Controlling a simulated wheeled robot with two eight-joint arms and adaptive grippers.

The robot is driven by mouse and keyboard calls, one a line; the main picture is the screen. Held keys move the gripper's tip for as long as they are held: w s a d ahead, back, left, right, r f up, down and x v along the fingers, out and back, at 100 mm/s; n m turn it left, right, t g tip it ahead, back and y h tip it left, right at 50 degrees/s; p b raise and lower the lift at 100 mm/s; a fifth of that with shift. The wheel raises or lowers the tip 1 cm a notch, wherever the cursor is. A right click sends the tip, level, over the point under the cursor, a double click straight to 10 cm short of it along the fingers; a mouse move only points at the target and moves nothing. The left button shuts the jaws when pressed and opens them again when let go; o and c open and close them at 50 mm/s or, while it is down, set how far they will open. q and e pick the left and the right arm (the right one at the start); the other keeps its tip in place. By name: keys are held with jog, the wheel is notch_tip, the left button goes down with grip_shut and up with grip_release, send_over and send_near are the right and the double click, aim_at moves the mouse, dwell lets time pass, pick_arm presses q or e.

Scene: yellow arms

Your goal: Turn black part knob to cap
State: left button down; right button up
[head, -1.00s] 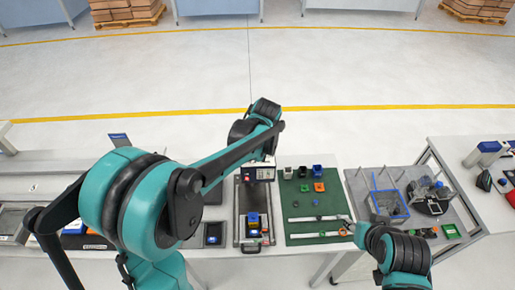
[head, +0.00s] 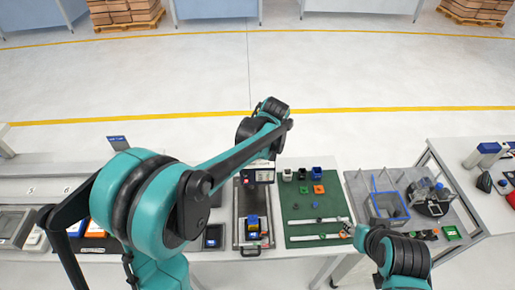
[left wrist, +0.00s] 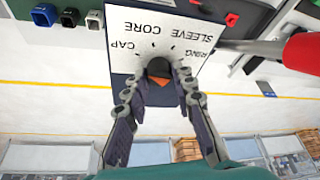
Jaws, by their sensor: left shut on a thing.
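A white panel (left wrist: 205,52) carries upside-down labels CAP, CORE, SLEEVE and RING around a black knob (left wrist: 159,68). In the left wrist view, my left gripper (left wrist: 160,78) is shut on the knob, one finger on each side. An orange patch (left wrist: 164,84) shows between the fingers. The fingers cover part of the knob, so I cannot tell which label it points to.
Black, blue, orange and green parts lie on the mat, with white strips (head: 312,238). A blue-and-yellow piece (head: 252,226) sits on the grey station. A blue-rimmed bin (head: 388,212) stands to the right. A red cylinder (left wrist: 302,52) is near the panel's right side.

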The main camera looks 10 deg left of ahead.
pick_arm(q)
jog(key=c, duration=1.3)
grip_release()
jog(key=shift+o, duration=0.2)
jog(key=v, duration=1.2)
jog(key=shift+w+a, duration=0.1)
